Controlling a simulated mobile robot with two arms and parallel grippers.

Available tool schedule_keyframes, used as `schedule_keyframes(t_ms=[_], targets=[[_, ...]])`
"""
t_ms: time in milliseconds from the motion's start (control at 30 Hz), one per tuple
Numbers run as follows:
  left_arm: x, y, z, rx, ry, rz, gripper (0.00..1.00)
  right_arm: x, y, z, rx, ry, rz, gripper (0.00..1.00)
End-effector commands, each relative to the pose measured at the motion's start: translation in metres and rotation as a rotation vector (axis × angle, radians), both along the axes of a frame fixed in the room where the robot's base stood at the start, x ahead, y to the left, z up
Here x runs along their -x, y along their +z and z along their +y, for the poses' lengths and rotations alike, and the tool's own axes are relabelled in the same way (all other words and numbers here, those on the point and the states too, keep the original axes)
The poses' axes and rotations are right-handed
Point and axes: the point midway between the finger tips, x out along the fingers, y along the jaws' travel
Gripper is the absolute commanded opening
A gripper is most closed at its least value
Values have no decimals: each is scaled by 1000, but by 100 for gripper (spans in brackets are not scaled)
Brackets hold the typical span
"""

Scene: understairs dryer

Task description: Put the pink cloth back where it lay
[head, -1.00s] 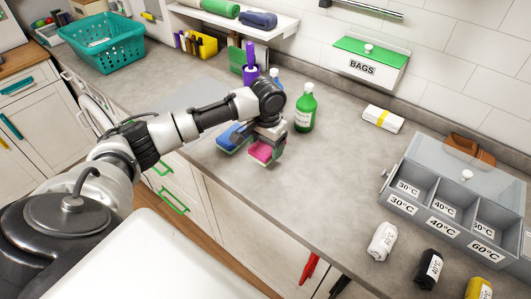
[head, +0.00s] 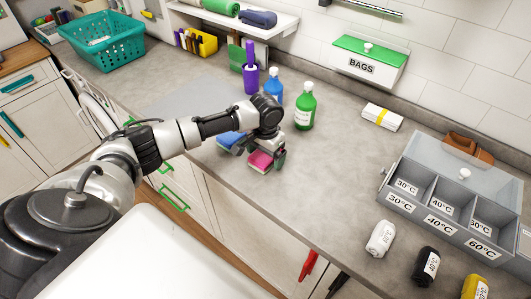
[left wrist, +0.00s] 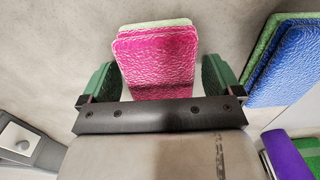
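The pink cloth (head: 261,161), with a pale green layer under it, is on the grey counter near its front edge; it also shows in the left wrist view (left wrist: 157,62). My left gripper (head: 268,153) is over it, fingers pointing down. In the left wrist view the green finger pads of this gripper (left wrist: 160,84) stand on either side of the cloth, with a narrow gap at each side. The blue cloth (head: 230,142), also with green under it, lies just left of the pink one; it shows at the right in the left wrist view (left wrist: 285,62). My right gripper is not in view.
A blue bottle (head: 273,96), a green bottle (head: 305,107) and a purple-handled item (head: 251,78) stand behind the gripper. A grey sorting box (head: 440,215) and small rolled cloths (head: 381,240) are at the right. The counter between is clear.

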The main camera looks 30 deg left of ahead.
Motion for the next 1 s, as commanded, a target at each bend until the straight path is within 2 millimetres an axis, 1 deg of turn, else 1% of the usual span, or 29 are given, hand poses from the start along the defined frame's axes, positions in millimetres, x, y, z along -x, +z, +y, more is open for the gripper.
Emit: schedule_keyframes(t_ms=[233,367,467,700,800,900,1000], targets=[[0,2,0,0,0,-1,93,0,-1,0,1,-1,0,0],[-1,14,0,1,0,-3,93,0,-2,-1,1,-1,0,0],[-1,31,0,0,0,-5,93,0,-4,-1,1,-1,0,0],[-2,84,0,1,1,-5,93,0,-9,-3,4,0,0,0],[-1,101,0,0,0,-3,93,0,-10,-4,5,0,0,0],[-1,114,0,1,1,-3,93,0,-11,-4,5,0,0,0],[-1,121,0,1,1,-1,93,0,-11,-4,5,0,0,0]])
